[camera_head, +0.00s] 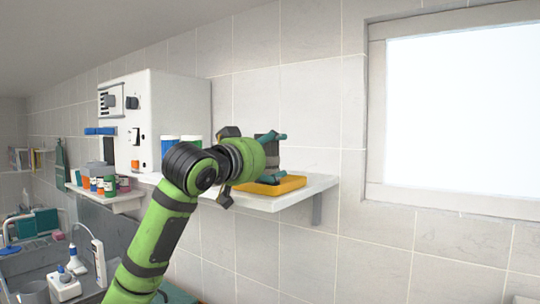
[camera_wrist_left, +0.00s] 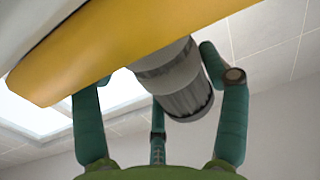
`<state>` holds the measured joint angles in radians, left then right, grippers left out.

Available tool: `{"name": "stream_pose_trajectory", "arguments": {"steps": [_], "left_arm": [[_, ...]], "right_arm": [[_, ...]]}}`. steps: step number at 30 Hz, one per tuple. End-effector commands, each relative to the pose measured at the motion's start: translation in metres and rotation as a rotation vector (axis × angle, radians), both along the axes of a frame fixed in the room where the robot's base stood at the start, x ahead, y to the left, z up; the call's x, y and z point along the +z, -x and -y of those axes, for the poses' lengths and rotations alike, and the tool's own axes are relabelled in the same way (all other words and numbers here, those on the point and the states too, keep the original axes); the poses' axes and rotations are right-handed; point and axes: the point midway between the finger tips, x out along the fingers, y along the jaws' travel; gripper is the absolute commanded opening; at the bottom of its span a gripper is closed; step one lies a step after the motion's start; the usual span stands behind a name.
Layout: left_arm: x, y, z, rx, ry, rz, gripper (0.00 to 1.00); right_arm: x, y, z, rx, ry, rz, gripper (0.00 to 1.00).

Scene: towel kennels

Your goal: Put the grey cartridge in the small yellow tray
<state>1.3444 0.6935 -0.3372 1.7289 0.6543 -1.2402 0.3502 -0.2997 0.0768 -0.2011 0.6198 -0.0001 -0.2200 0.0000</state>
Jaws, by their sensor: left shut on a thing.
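The grey cartridge (camera_wrist_left: 185,85) is a ribbed cylinder, light and dark grey, between the teal fingers of my left gripper (camera_wrist_left: 160,90) in the left wrist view. In the head view a grey piece of it (camera_head: 267,150) shows beside the left gripper (camera_head: 277,153), partly hidden by the wrist. The left gripper is shut on the cartridge. The small yellow tray (camera_head: 278,188) lies on a white wall shelf, just below the gripper. In the left wrist view the tray (camera_wrist_left: 130,40) crosses the top and hides one end of the cartridge; contact cannot be told. My right gripper is not in view.
A white cabinet (camera_head: 180,110) and blue-and-white containers (camera_head: 168,143) stand left of the gripper. A lower shelf (camera_head: 110,198) holds several small jars. A sink area is at lower left.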

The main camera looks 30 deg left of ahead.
Motion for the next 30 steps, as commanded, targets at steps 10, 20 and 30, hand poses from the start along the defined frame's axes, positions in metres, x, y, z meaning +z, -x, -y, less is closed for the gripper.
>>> {"name": "stream_pose_trajectory", "arguments": {"steps": [10, 20, 30], "left_arm": [[0.001, 0.0, 0.0, 0.0, 0.0, 0.002, 1.0], [-0.002, 0.0, 0.001, -0.001, -0.002, -0.007, 1.0], [-0.003, 0.053, -0.004, -0.002, -0.007, -0.003, 1.0]], "right_arm": [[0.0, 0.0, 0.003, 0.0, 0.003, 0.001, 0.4], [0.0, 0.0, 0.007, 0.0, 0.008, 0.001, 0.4], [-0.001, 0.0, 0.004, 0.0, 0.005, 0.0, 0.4]]}}
